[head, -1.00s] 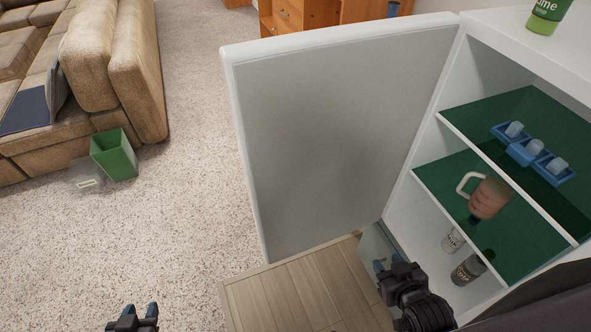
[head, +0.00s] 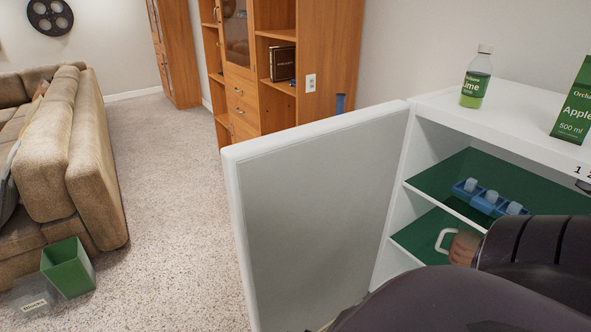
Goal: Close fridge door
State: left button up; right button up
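The white fridge door (head: 318,215) stands wide open, swung out to the left of the fridge. Its inner face is toward me. The white fridge body (head: 395,240) is at the right, with green shelves (head: 440,187) showing inside. A blue tray with several pale pieces (head: 482,205) sits on the upper shelf, and a mug (head: 462,246) is on the shelf below. My dark arm covers the lower right and hides the lower part of the fridge. Neither gripper shows in the head view.
A lime bottle (head: 475,82) and an apple juice carton (head: 574,110) stand on the fridge top. A wooden cabinet (head: 275,85) is behind the door. A beige sofa (head: 75,160) and a green bin (head: 68,268) are at the left, with open carpet (head: 165,185) between.

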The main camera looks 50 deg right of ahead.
aim_at(309, 203)
jog(key=i+j+u, duration=0.4)
jog(key=i+j, duration=0.15)
jog(key=j, duration=0.2)
jog(key=i+j+z, duration=0.25)
jog(key=i, duration=0.25)
jog(key=i+j+z, duration=0.3)
jog(key=i, duration=0.2)
jog(key=i+z, duration=0.15)
jog(key=z, duration=0.3)
jog(key=i+z, duration=0.2)
jog(key=z, duration=0.2)
jog(key=i+z, duration=0.15)
jog(key=z, duration=0.3)
jog(key=i+z, duration=0.15)
jog(key=z, duration=0.3)
jog(key=i+j+z, duration=0.1)
jog(key=z, duration=0.35)
jog(key=i+j+z, duration=0.1)
jog(key=z, duration=0.35)
jog(key=i+j+z, duration=0.1)
jog(key=z, duration=0.25)
jog(key=i+j+z, duration=0.2)
jog(key=z, duration=0.15)
jog(key=i+j+z, duration=0.1)
jog(key=z, duration=0.25)
jog(key=j, duration=0.1)
